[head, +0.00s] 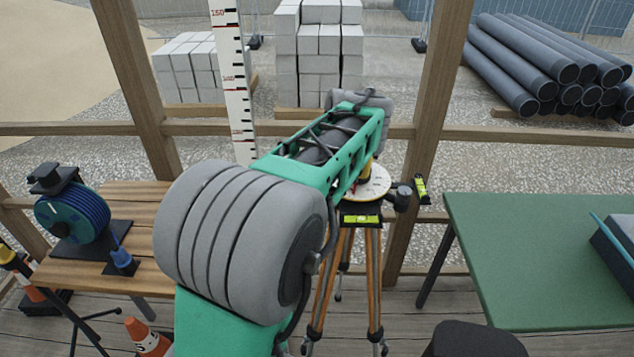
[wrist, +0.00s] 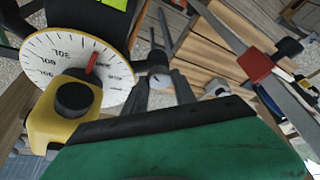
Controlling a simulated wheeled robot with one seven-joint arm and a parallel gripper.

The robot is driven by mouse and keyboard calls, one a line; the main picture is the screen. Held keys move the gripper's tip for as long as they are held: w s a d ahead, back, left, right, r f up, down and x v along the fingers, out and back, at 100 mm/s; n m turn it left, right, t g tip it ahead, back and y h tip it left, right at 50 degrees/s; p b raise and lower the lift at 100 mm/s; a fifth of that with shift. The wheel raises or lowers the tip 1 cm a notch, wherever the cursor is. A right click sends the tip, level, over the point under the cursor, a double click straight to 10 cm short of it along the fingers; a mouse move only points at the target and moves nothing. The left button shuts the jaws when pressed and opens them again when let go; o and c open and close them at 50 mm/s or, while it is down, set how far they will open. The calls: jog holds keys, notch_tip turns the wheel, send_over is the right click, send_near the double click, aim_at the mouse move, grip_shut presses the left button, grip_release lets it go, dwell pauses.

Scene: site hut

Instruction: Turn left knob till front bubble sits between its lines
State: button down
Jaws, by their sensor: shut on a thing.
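The levelling instrument stands on a wooden tripod (head: 372,285), partly behind my arm. Its white graduated dial (head: 376,183) also shows in the wrist view (wrist: 117,88), beside the yellow body (wrist: 50,127). The front vial (head: 361,219) is yellow-green and faces me; its bubble is too small to place surely against the lines. A second vial (head: 421,188) is at the right. The right knob (head: 403,197) is dark and free. In the wrist view my gripper (wrist: 163,83) is shut on a dark round knob (wrist: 157,64), seemingly the left one. My arm hides this grip in the head view.
A wooden bench (head: 145,229) with a blue reel (head: 72,215) is at the left, and a green table (head: 545,265) at the right. A striped staff (head: 234,85) stands behind. An orange cone (head: 147,338) is on the floor at lower left.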

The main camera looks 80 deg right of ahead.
jog(key=c, duration=1)
grip_release()
jog(key=shift+c, duration=0.2)
jog(key=shift+r, duration=0.1)
jog(key=v, duration=0.7)
jog(key=shift+r+p, duration=0.3)
jog(key=shift+s+a, duration=0.15)
